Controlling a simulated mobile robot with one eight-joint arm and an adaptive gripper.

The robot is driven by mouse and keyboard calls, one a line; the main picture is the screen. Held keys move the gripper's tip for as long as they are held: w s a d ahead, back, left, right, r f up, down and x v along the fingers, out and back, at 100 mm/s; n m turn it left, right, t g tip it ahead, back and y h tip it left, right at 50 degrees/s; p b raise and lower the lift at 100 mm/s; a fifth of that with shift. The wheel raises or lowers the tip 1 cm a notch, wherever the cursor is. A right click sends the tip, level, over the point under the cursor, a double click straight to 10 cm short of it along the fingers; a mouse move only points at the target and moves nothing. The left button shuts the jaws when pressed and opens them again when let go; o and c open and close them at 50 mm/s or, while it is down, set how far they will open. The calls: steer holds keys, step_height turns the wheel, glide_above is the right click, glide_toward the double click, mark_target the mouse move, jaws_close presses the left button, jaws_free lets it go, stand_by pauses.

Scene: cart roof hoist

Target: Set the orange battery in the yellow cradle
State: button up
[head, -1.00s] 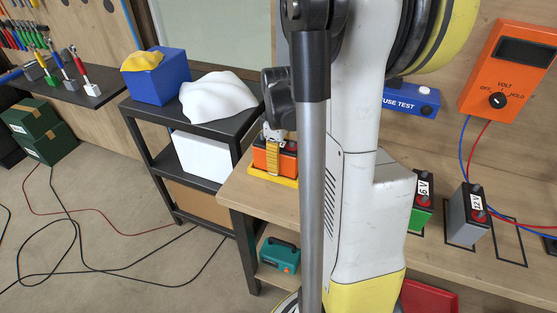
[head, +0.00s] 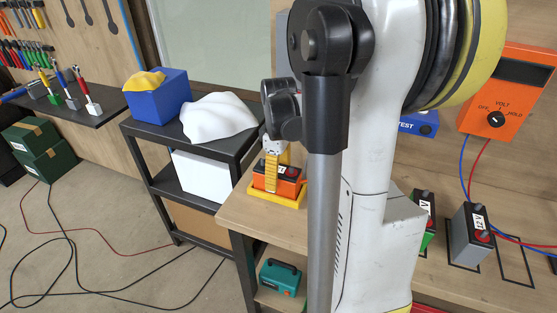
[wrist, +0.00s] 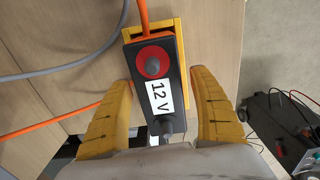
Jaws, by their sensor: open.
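The orange battery (head: 262,182) has a black top with a "12 V" label and a red terminal, clear in the wrist view (wrist: 167,125). It stands in the yellow cradle (head: 290,203) at the bench's left corner. The cradle's rim also shows beside the battery in the wrist view (wrist: 180,32). How fully it is seated I cannot tell. My gripper (wrist: 160,80) is open, with one yellow finger on each side of the battery and visible gaps between. In the head view my arm hides part of the gripper and the battery's right side.
An orange cable (wrist: 143,15) and a grey cable (wrist: 70,68) lie by the cradle. A green battery (head: 424,212) and a grey battery (head: 472,232) stand farther right on the wooden bench (head: 245,222). A black shelf (head: 150,160) with a blue box (head: 157,98) is left.

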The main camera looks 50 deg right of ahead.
step_height(320, 180, up, 9)
steer(key=shift+f, duration=0.1)
stand_by(0.6)
